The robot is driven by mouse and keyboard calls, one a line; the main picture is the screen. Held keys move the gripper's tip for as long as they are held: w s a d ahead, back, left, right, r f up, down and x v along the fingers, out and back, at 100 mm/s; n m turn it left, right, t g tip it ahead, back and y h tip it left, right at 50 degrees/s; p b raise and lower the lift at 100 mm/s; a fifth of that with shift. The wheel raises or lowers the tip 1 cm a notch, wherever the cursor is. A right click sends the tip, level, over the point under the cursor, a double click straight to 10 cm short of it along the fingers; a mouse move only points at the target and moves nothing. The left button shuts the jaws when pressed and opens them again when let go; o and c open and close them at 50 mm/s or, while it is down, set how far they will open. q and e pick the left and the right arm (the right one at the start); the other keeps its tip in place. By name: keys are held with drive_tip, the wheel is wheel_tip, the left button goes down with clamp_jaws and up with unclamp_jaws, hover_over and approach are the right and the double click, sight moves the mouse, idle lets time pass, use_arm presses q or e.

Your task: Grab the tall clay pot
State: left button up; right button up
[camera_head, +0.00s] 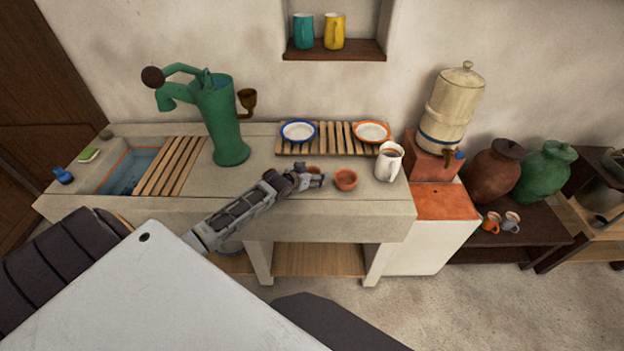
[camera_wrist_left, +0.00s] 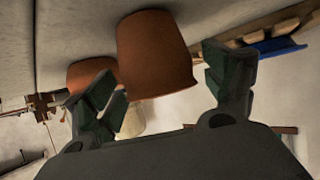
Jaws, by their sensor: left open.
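The tall clay pot (camera_wrist_left: 157,55) is a reddish-brown tapered pot, upside down in the left wrist view. It appears between the two fingers of my left gripper (camera_wrist_left: 165,97), with no clear contact. In the head view, the tall clay pot (camera_head: 313,169) seems to be the one mostly hidden behind my left gripper (camera_head: 318,180), which is low over the counter. A second, wider clay pot (camera_head: 345,180) stands to its right; it also shows in the left wrist view (camera_wrist_left: 87,74), partly behind a finger. My left gripper is open. My right gripper is not seen.
On the stone counter (camera_head: 270,212), a white jug (camera_head: 388,162) stands right of the pots. Behind them lies a slatted rack (camera_head: 335,140) with a blue-rimmed plate (camera_head: 299,131) and an orange-rimmed plate (camera_head: 371,131). A green pump (camera_head: 222,120) stands left.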

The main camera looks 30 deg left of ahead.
use_arm(q)
drive_tip(key=c, duration=1.1)
drive_tip(key=shift+c, duration=0.2)
drive_tip(key=shift+r, duration=0.15)
wheel_tip(320, 180, up, 10)
drive_tip(key=shift+b, duration=0.3)
